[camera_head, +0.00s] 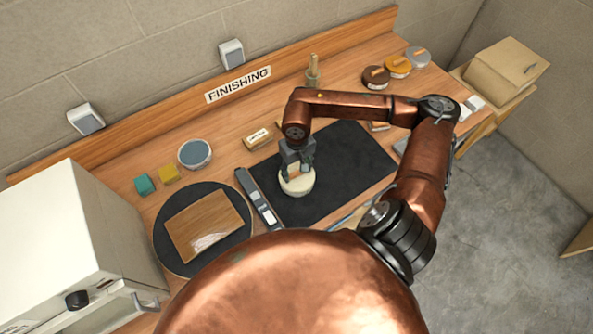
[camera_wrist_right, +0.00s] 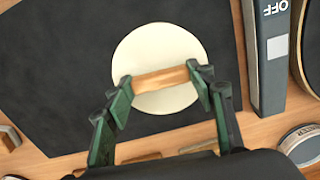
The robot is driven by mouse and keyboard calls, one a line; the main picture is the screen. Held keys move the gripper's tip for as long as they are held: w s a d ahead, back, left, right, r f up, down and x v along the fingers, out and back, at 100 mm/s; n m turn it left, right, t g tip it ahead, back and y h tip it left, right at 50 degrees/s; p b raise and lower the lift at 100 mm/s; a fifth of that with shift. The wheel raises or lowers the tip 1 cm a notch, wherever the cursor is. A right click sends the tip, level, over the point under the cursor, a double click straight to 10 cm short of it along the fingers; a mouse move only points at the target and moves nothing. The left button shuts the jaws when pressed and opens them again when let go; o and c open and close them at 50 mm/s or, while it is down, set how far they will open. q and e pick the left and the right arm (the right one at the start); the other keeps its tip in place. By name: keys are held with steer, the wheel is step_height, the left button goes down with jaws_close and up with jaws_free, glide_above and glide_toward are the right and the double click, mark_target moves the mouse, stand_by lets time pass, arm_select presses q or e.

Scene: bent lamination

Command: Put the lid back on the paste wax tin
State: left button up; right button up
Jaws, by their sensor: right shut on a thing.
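A round cream piece (camera_head: 297,187) with a wooden bar handle is over the black mat, and it looks like the tin's lid. It shows from above in the right wrist view (camera_wrist_right: 155,50), with its wooden handle (camera_wrist_right: 161,78) across it. My right gripper (camera_head: 297,168) is shut on this handle, one finger at each end. It also shows in the right wrist view (camera_wrist_right: 163,82). I cannot tell whether the cream piece rests on a tin, rests on the mat or hangs just above it. My left gripper is out of view.
The black mat (camera_head: 345,160) is mostly clear. A grey bar-shaped tool (camera_head: 259,199) lies at its left edge. A round blue-topped tin (camera_head: 195,153) stands further left, near a wooden panel (camera_head: 204,223) on a dark disc. Round handled pieces (camera_head: 398,66) stand at the back right.

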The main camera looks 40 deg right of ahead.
steer(key=o, duration=1.2)
steer(key=shift+o, duration=0.3)
steer(key=o, duration=0.4)
steer(key=shift+o, duration=0.2)
steer(key=shift+r, duration=0.1)
steer(key=shift+r+p, duration=1.1)
steer(key=shift+r, duration=2.35)
